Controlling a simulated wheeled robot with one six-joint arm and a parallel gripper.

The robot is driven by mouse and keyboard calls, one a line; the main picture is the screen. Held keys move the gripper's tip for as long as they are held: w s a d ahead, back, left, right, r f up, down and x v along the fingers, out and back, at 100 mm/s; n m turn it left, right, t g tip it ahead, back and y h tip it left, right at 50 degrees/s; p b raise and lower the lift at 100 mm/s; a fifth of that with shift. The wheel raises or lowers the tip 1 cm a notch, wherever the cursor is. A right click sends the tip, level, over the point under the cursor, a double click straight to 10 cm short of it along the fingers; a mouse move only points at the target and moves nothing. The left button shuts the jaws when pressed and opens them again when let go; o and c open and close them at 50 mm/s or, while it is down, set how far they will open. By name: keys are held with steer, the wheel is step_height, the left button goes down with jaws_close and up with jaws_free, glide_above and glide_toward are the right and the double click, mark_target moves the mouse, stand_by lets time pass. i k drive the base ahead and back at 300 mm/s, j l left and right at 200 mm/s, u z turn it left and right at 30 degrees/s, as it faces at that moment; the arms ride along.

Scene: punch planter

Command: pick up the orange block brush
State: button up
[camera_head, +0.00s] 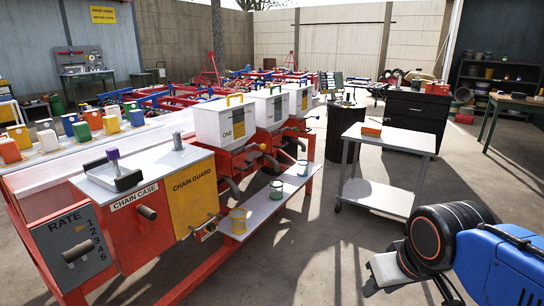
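A small orange block (371,131), which looks like the block brush, lies on the top shelf of a light grey cart (408,139) right of the middle. It is too small to make out bristles. Part of my arm reaches in at the lower right, well in front of the cart and apart from it.
A red planter with a yellow chain guard (193,196) and white hoppers (218,125) fills the left. A black drum (342,122) and a dark cabinet (413,111) stand behind the cart. Bare concrete floor (310,260) lies between planter and arm.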

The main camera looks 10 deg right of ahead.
mark_target(369, 131)
steer(key=i+l, duration=0.7)
steer(key=l, duration=0.2)
steer(key=i+l, duration=0.35)
steer(key=i+l+u, duration=0.1)
steer(key=i+l, duration=0.25)
steer(key=l, duration=0.25)
steer(key=i+l, duration=0.7)
steer(key=l, duration=0.25)
steer(key=i+l, duration=0.35)
steer(key=l, duration=0.15)
